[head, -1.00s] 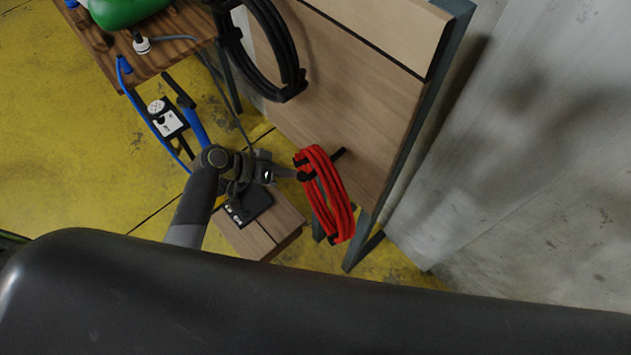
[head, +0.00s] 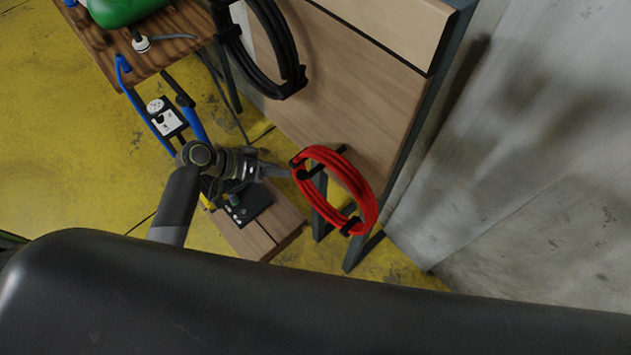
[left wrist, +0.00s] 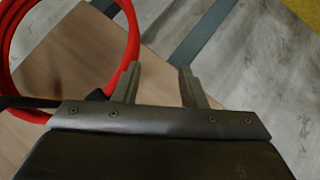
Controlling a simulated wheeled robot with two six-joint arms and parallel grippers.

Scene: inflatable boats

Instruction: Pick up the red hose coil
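The red hose coil (head: 366,190) hangs on a dark peg at the wooden panel and is turned so that its ring looks wide open. Dark ties bind it. In the left wrist view the coil (left wrist: 134,35) is at the upper left. My left gripper (head: 288,172) is beside the coil's left side. In the left wrist view its two fingers (left wrist: 157,76) are apart with nothing visible between them. The left finger is close to a dark tie on the coil; I cannot tell if they touch. My right gripper is not in view.
The wooden panel (head: 345,85) in a dark frame carries a black hose coil (head: 278,50) higher up. A low wooden box (head: 246,240) with a dark device on it stands below my gripper. A table (head: 165,55) is at upper left, a concrete wall (head: 540,150) at right.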

